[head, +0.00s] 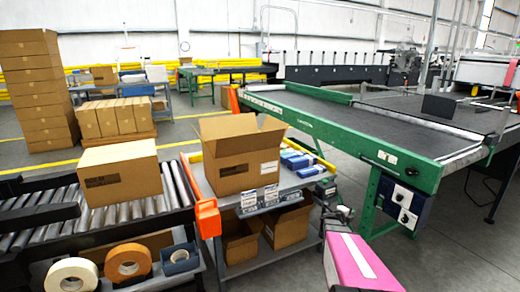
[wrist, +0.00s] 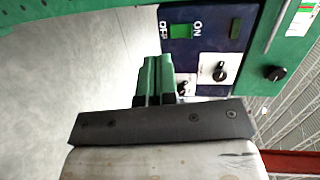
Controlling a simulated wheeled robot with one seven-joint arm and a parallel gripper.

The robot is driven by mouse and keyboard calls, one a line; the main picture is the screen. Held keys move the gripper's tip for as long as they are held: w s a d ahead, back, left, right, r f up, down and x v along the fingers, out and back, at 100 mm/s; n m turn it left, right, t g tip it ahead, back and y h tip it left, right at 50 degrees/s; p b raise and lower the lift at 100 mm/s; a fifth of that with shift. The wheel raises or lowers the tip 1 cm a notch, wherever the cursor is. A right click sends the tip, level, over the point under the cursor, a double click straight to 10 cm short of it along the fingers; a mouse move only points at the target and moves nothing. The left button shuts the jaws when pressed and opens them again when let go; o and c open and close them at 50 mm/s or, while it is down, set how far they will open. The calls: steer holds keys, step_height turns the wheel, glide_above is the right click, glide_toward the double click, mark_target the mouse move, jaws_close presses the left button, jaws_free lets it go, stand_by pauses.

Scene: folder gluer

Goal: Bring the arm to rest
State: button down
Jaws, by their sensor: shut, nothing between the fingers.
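My gripper (wrist: 156,62) shows in the wrist view with its two green fingers together and nothing between them. The fingertips are in front of the dark blue control panel (wrist: 207,52), close to its green ON/OFF switch (wrist: 181,31) and its knobs. I cannot tell whether they touch the panel. In the head view the same panel (head: 405,206) hangs under the near end of the green conveyor (head: 400,160). My arm, with a pink link, reaches in from the bottom edge there; its fingers are not clear in that view.
A cart (head: 212,185) with an open cardboard box (head: 240,152) and blue packets (head: 305,165) stands left of my arm. A roller conveyor (head: 42,213) carries a closed box (head: 120,172). Tape rolls (head: 128,262) lie at the bottom left. Grey floor (head: 470,250) is clear at the lower right.

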steer(key=a+r+n+t+y, duration=0.25)
steer(key=a+n+y, duration=1.35)
steer(key=a, duration=0.9)
steer(key=s+a+n+g+h, duration=0.1)
steer(key=s+a+n+g, duration=0.2)
steer(key=s, duration=0.7)
steer(key=s+a+n+g+h, duration=0.1)
steer(key=s+a+n+g, duration=0.3)
steer(key=s+n+g, duration=0.4)
steer(key=s+n, duration=0.2)
steer(key=s, duration=0.1)
steer(key=shift+f, duration=0.3)
steer(key=shift+a, duration=0.1)
